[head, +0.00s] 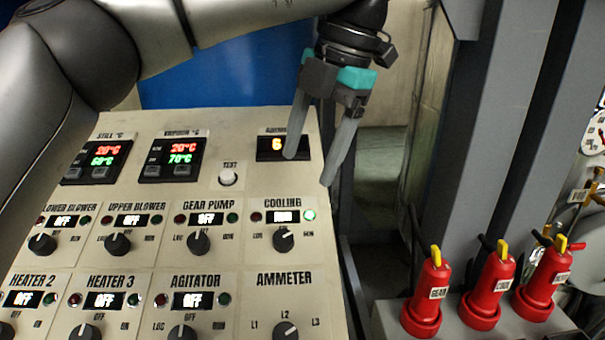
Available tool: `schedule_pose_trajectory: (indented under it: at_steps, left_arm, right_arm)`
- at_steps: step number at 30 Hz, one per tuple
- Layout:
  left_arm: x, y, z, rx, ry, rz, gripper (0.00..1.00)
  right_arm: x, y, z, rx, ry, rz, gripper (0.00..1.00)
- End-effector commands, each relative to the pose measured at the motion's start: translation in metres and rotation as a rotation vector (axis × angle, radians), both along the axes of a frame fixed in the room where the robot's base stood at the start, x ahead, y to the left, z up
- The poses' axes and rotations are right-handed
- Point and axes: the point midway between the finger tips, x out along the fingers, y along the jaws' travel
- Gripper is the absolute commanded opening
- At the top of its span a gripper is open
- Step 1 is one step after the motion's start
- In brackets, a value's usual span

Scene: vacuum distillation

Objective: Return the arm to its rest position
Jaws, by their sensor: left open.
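My left arm comes in from the left and arches over the control panel. My left gripper (310,168) hangs from the top with its two grey fingers apart and nothing between them. It is above the panel's upper right corner, and one finger partly covers the ammeter display (272,146). Whether the fingertips touch the panel I cannot tell. My right gripper does not show.
The beige control panel (252,217) fills the lower left, with several knobs, including the cooling knob (283,240) with a lit green lamp. Grey steel columns (490,130) stand at right. Red valves (427,290) sit on a grey ledge at lower right.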

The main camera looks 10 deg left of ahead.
Motion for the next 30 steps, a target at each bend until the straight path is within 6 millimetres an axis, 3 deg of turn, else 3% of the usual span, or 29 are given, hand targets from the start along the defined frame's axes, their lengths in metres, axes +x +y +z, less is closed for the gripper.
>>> schedule_pose_trajectory:
  at_steps: [15, 24, 30]
  left_arm:
    - [0.0, -0.002, 0.01, 0.0, 0.0, 0.0, 0.73]
    - [0.0, -0.001, 0.067, -0.001, -0.001, 0.001, 0.73]
    - [0.0, -0.001, 0.094, 0.0, 0.0, 0.001, 0.73]
  right_arm:
    - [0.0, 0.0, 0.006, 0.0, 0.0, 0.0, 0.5]
    - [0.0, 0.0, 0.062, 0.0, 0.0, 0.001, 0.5]
    - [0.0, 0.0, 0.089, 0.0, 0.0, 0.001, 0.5]
